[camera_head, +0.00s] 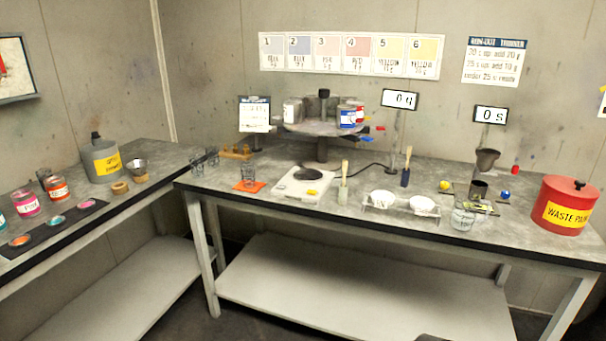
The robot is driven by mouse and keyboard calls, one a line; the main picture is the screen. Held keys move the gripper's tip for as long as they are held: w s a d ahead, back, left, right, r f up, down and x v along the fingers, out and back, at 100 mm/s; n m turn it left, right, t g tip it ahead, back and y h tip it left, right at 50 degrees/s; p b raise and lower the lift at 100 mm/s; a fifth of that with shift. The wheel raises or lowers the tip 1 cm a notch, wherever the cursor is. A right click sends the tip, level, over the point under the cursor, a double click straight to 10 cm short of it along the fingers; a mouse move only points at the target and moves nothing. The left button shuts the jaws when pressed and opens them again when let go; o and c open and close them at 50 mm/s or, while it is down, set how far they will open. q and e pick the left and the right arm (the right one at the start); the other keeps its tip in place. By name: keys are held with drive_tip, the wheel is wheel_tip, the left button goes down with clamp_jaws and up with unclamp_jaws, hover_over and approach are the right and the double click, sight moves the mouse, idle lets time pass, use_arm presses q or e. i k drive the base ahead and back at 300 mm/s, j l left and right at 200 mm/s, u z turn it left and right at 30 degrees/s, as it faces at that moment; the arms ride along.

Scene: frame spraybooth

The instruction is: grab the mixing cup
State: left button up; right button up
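Several clear, see-through cups that could be the mixing cup stand on the back table. One (249,173) stands on an orange mat (239,187) left of the white scale (304,186). Two more clear cups (197,167) stand near the table's left end. A larger clear cup (463,217) is at the front edge on the right. No label tells which one is the mixing cup. Neither of my grippers is in view.
A carousel (322,128) with cans stands behind the scale. White bowls (383,199) sit in a rack at the front. A red waste bin (566,205) is at the right end. The left table holds paint jars (58,188) and a grey jug (103,160).

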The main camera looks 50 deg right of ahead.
sight(247, 168)
drive_tip(key=z, duration=1.4)
drive_tip(key=i+l, duration=0.1)
drive_tip(key=i+u, duration=0.05)
drive_tip(key=i, duration=0.05)
